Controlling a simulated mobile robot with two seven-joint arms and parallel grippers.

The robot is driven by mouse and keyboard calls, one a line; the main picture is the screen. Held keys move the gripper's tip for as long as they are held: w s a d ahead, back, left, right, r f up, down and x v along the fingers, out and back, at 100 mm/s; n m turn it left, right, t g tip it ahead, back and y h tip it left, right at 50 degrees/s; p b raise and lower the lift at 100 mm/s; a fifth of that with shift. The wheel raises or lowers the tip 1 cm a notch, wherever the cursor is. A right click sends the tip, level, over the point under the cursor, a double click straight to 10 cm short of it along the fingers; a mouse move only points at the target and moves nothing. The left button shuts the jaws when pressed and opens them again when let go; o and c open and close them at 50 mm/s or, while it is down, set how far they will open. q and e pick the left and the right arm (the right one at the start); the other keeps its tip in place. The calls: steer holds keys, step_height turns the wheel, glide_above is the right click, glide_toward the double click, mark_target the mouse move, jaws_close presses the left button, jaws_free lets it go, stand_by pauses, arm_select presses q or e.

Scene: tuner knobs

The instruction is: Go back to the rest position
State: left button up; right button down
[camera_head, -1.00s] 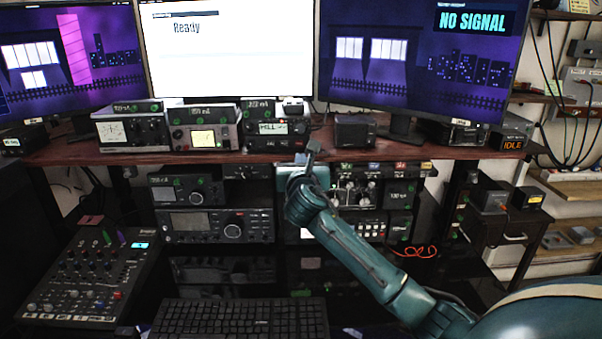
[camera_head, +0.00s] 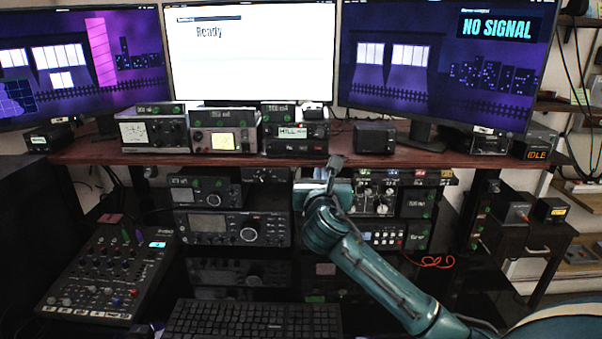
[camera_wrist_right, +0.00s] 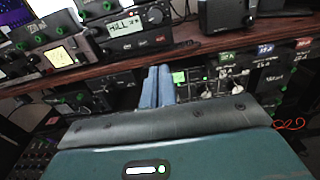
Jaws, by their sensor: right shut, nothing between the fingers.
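My right gripper (camera_head: 335,163) is in front of the radio rack in the head view, just below the shelf edge. Its blue-grey fingers (camera_wrist_right: 157,87) are closed together and empty in the right wrist view. The gripper appears apart from the equipment. My teal right arm comes in from the lower right of the head view. A tuner unit with knobs (camera_head: 232,228) sits in the rack left of the arm. Part of the rack behind the wrist is hidden. My left gripper does not show.
A red-brown shelf (camera_head: 350,155) carries several small radios (camera_head: 222,131) under three monitors. A mixer (camera_head: 110,268) stands at lower left and a keyboard (camera_head: 250,320) lies in front. A red cable (camera_head: 430,262) lies right of the rack. Open space lies above the keyboard.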

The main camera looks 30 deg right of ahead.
steer(key=s+a+f+m+g+y, duration=0.1)
steer(key=s+a+f+m+y, duration=0.2)
steer(key=f, duration=0.6)
steer(key=s+a+f+m+g+y, duration=0.1)
steer(key=s+a+f+m+y, duration=0.3)
steer(key=s+a+f+m, duration=0.3)
steer(key=s+a+f+m+g+y, duration=0.1)
steer(key=s+a+f+m+y, duration=0.2)
steer(key=f, duration=0.9)
steer(key=shift+s+a+f+m+g, duration=0.15)
steer(key=shift+s+a+m, duration=0.5)
steer(key=shift+s+a, duration=0.4)
steer(key=shift+s+a+f+m+g, duration=0.15)
steer(key=shift+s+a+m, duration=0.55)
steer(key=shift+a, duration=0.5)
steer(key=s+a+f+m+y, duration=0.1)
steer(key=s+a+f+m, duration=0.1)
steer(key=s+m, duration=0.3)
steer(key=s+a+f+m+g+y, duration=0.1)
steer(key=s+a+f+m, duration=0.1)
steer(key=s+m, duration=0.4)
steer(key=shift+s+a+f+y+p, duration=0.15)
steer(key=shift+s+a+y+p, duration=0.2)
steer(key=shift+a, duration=0.25)
